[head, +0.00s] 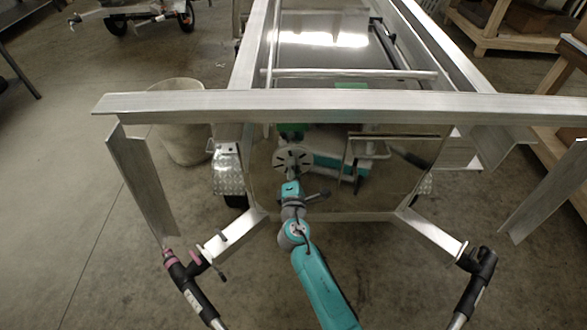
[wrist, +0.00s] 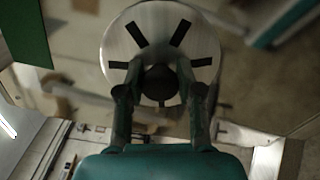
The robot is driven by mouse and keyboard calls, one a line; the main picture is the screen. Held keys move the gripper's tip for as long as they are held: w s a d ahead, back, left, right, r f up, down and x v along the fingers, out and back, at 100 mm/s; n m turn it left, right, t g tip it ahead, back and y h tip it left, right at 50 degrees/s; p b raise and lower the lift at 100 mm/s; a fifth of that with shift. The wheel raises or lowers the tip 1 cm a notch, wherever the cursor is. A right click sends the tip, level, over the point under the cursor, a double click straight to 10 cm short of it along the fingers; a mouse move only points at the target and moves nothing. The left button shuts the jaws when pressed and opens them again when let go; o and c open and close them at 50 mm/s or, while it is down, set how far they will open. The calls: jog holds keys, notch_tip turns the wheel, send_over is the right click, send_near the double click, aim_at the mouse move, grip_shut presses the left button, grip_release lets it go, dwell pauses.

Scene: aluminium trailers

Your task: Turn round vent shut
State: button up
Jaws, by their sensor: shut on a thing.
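The round vent (head: 293,160) is a pale metal disc with dark radial slots, set on an upright panel at the front of the trailer. In the wrist view the vent (wrist: 184,38) fills the upper middle, and its slots show black. A dark knob (wrist: 160,82) stands at its centre. My gripper (wrist: 160,88) is shut on the knob, with one finger on each side. In the head view my gripper (head: 292,180) reaches the vent from below. The fingers hide the lower part of the disc.
The glossy panel (head: 385,185) around the vent shows what look like reflections. An aluminium beam (head: 340,104) crosses above my arm. Angled frame bars (head: 232,236) with black-ended tubes (head: 478,262) stand on both sides. A pale bin (head: 183,125) stands behind at left.

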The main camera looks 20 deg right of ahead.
jog(key=shift+f+m, duration=0.1)
jog(key=shift+m, duration=1.7)
jog(key=o, duration=1.1)
jog(key=shift+o, duration=0.2)
jog(key=shift+s, duration=0.1)
jog(key=v, duration=1.1)
jog(key=shift+s, duration=0.35)
jog(key=shift+a, duration=0.15)
